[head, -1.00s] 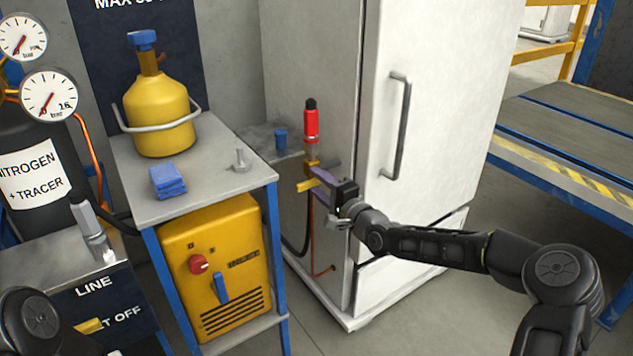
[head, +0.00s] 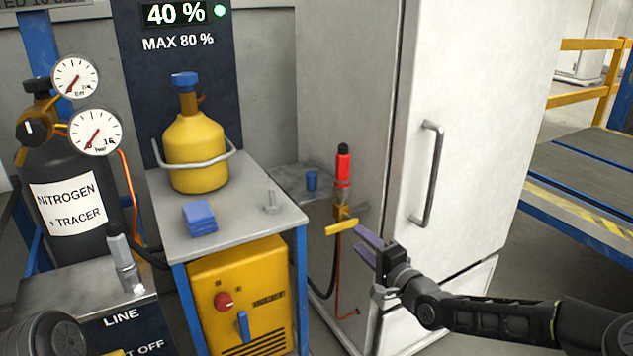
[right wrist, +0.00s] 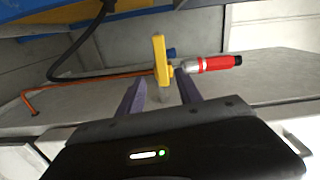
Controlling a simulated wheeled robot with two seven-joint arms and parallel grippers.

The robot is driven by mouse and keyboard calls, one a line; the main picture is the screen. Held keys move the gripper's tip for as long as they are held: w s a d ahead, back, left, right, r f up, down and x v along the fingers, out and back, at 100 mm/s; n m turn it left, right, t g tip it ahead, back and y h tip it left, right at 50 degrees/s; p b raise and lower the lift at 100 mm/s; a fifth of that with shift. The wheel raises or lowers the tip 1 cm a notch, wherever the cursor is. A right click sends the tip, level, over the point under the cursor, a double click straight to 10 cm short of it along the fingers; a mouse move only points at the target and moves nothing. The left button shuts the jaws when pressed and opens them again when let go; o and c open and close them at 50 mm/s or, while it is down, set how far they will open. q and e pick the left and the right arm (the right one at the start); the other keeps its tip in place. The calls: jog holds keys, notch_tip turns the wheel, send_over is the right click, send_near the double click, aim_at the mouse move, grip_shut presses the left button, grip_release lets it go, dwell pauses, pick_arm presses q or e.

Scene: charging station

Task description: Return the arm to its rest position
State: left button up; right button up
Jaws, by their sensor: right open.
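My right gripper (head: 368,246) is open and empty, in front of the white cabinet (head: 455,90). Its purple fingers are just to the lower right of a yellow valve handle (head: 341,226). The handle sits on a brass fitting under a red cylinder with a black top (head: 343,168). In the right wrist view my right gripper (right wrist: 160,90) has its two fingers spread, with the yellow handle (right wrist: 160,60) beyond the tips and seemingly apart from them. The right arm reaches in from the lower right. My left gripper is out of view; only a dark joint of mine shows at the lower left.
A yellow machine (head: 240,300) stands below. The nitrogen bottle (head: 70,180) is at left. The cabinet handle (head: 430,175) juts out above my right forearm.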

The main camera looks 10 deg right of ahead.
jog(key=s+a+f+n+g, duration=0.25)
jog(key=s+f, duration=0.35)
jog(key=f, duration=0.3)
jog(key=s+a+f+n+g+h, duration=0.1)
jog(key=s+a+f+n+g, duration=0.15)
jog(key=s+f, duration=0.5)
jog(key=s+a+f+n+g, duration=0.1)
jog(key=s+a+f+g, duration=0.3)
jog(key=f, duration=0.7)
jog(key=s+a+f+n+g, duration=0.1)
jog(key=s+f+n+g, duration=0.15)
jog(key=s, duration=0.55)
jog(key=s+a+f+n+g+h, duration=0.15)
jog(key=s+f, duration=0.25)
jog(key=s, duration=0.4)
jog(key=s+a+f+n+g, duration=0.1)
jog(key=s+a+f+g, duration=0.2)
jog(key=s, duration=0.6)
notch_tip(320, 180, up, 22)
jog(key=d+p, duration=0.1)
jog(key=p, duration=2.1)
jog(key=shift+w, duration=0.4)
